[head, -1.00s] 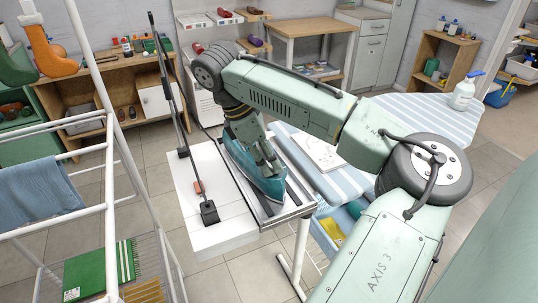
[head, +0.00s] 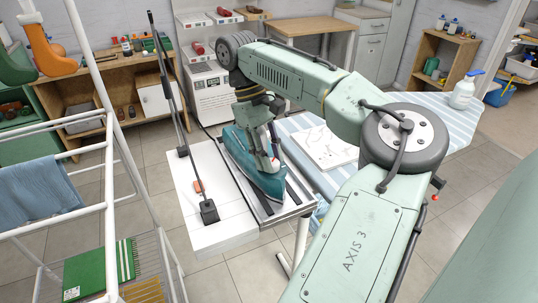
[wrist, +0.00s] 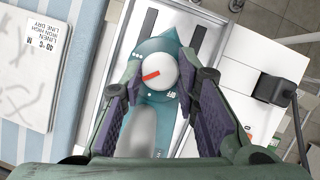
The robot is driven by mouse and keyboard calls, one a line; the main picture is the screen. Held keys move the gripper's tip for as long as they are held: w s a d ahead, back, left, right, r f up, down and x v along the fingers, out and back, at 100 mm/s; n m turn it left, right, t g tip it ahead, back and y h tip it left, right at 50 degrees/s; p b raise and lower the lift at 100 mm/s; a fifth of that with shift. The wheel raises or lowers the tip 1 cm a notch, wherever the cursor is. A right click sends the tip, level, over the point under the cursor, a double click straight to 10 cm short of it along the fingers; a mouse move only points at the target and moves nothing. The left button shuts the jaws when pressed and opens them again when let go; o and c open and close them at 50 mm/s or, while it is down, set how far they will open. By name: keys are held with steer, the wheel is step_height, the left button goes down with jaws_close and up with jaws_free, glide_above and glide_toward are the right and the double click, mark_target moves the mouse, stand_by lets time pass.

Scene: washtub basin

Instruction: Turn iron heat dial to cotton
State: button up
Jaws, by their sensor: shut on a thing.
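The teal iron (head: 244,150) rests on a railed metal rest at the end of the ironing board, its pointed end toward the top in the wrist view (wrist: 160,45). Its heat dial (wrist: 158,70) is a round white knob with a red pointer mark, which points left and slightly down in the wrist view. In the head view my gripper (head: 271,158) hides part of the iron.
A white cloth (head: 325,147) with a care label reading linen, iron high, lies on the striped ironing board (head: 430,112). A spray bottle (head: 463,92) stands at its far end. A black rod stands left of the iron. A white drying rack (head: 118,150) fills the left foreground.

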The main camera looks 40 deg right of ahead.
steer(key=shift+m+y, duration=0.3)
steer(key=shift+m, duration=0.6)
steer(key=o, duration=0.9)
steer(key=shift+d, duration=0.1)
steer(key=shift+c, duration=0.2)
